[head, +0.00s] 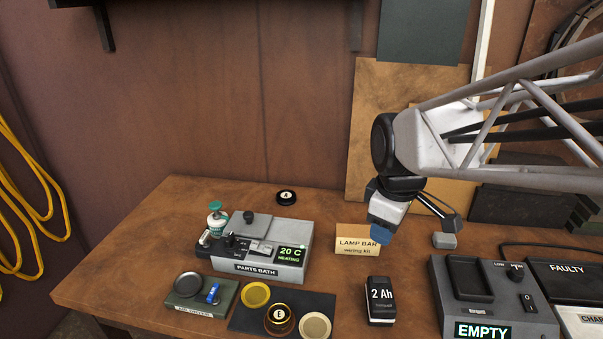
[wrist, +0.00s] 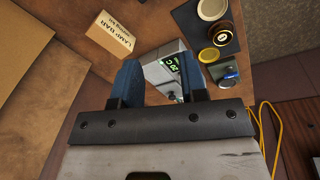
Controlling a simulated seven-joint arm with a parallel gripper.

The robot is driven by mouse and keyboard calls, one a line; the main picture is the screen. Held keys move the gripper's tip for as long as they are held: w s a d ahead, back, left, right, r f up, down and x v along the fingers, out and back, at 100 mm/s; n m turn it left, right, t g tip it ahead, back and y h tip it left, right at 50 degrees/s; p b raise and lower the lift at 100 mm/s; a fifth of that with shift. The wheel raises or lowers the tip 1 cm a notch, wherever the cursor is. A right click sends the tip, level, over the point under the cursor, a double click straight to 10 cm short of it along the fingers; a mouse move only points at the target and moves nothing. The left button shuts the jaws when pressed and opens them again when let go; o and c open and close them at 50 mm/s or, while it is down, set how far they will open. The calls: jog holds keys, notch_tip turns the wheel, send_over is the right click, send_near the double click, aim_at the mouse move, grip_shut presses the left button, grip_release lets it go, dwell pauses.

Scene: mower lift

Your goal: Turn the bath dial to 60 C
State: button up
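The parts bath (head: 280,271) is a grey box on the left half of the bench; its display (head: 291,254) reads 20 C, HEATING. A small black knob (head: 230,240) at its left front looks like the dial; its pointer setting is too small to read. My gripper (head: 380,234) hangs above the bench, right of the bath and beside the lamp bar box, apart from the dial. In the wrist view its blue fingers (wrist: 158,65) are apart with nothing held. The bath (wrist: 160,72) shows beyond them, partly hidden, with its display tilted; the dial is not clear there.
A lamp bar box (head: 357,240) and a 2 Ah battery (head: 380,301) stand right of the bath. A green tray (head: 202,299) and a dark mat (head: 246,320) with round tins lie in front. A green-capped bottle (head: 217,220) stands at the bath's left. A charger (head: 490,300) is far right.

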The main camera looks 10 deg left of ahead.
jog(key=w+a+f+n, duration=0.1)
jog(key=w+a+n, duration=0.45)
jog(key=a, duration=0.25)
jog(key=n+g, duration=0.2)
jog(key=n, duration=1.5)
send_over(229, 236)
notch_tip(229, 236, down, 10)
jog(key=shift+f, duration=0.1)
jog(key=shift+f, duration=0.1)
jog(key=shift+f, duration=3.8)
grip_shut()
